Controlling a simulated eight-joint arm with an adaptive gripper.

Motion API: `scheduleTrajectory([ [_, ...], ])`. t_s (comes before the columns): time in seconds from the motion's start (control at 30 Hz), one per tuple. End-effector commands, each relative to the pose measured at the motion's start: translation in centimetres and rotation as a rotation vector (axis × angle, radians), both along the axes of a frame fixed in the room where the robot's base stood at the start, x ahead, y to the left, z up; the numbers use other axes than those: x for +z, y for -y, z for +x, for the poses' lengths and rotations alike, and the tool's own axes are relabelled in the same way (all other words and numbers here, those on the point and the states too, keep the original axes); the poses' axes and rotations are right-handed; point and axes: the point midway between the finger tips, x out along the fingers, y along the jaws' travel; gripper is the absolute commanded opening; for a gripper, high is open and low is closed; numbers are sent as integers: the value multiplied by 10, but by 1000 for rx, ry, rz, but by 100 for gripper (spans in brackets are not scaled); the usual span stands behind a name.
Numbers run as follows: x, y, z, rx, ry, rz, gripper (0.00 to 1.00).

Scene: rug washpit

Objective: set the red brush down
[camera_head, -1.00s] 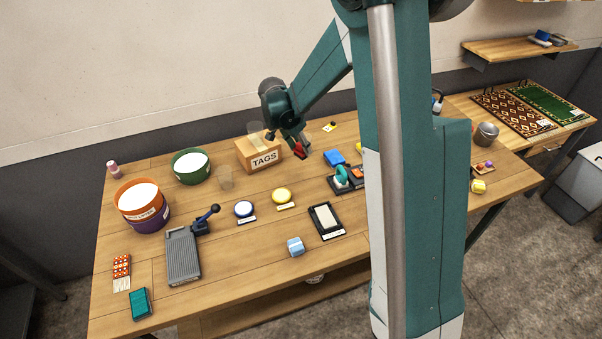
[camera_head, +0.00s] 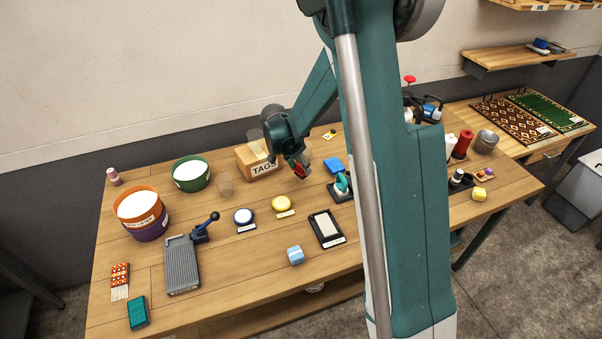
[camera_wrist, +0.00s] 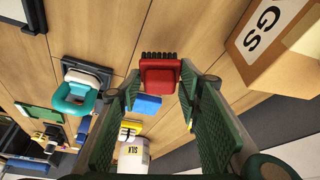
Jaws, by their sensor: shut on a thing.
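My gripper (camera_wrist: 161,84) is shut on the red brush (camera_wrist: 159,72), which sits between the fingertips with its dark bristles at the far edge in the wrist view. In the head view the gripper (camera_head: 297,165) points down over the back middle of the wooden table (camera_head: 200,225), right of the TAGS box. The red brush (camera_head: 301,171) shows small and red at its tip. I cannot tell whether the brush touches the tabletop.
The TAGS box (camera_head: 262,168) stands close at the left. A blue block (camera_head: 334,164) and a teal-handled tool (camera_head: 342,183) lie to the right. A white jar labelled SILK (camera_wrist: 134,157) shows in the wrist view. Bare planks lie in front.

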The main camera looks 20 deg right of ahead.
Motion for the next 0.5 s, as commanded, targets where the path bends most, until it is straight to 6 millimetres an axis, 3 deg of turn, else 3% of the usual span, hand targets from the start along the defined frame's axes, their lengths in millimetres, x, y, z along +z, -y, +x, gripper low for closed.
scheduleTrajectory([
  [0.5, -37, 0, 0, 0, 0, 0, 22],
])
